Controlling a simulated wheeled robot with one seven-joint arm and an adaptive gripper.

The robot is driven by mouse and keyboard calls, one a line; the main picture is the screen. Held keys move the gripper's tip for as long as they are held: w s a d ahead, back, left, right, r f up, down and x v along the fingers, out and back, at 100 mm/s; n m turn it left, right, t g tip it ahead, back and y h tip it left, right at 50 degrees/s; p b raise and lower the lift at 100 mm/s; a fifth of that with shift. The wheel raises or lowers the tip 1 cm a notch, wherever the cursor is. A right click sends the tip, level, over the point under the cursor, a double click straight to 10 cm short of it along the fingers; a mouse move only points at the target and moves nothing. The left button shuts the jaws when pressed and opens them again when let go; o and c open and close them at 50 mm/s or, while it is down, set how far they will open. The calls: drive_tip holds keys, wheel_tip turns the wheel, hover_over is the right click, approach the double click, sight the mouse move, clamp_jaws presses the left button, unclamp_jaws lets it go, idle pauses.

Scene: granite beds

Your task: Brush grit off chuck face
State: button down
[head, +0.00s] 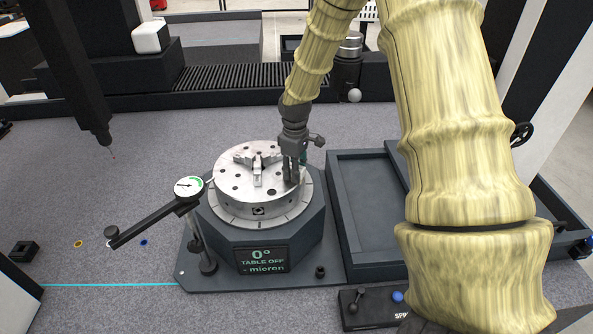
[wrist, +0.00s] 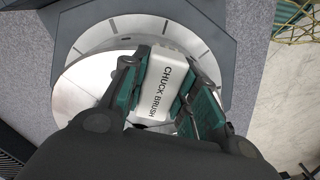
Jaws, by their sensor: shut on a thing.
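The chuck (head: 240,194) is a round silver disc with several holes and three jaws (head: 258,163) at its centre. It lies on a dark rotary table (head: 255,232) whose display reads "0° TABLE OFF - micron". My gripper (head: 292,172) points down over the right part of the chuck face. In the wrist view, my gripper (wrist: 162,98) is shut on a white block labelled "CHUCK BRUSH" (wrist: 165,75), with teal pads on either side. The chuck (wrist: 80,88) shows beneath it. The brush's lower end is hidden, so I cannot tell whether it touches the face. No grit can be made out.
A dial indicator (head: 189,187) on a stand reaches the chuck's left side. A dark probe column (head: 92,100) hangs at upper left. A dark tray (head: 362,215) lies right of the table. The grey granite at left is mostly clear, with small rings.

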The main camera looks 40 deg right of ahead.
drive_tip(key=shift+r, duration=0.1)
drive_tip(key=shift+r+p, duration=0.8)
drive_tip(key=shift+f, duration=0.1)
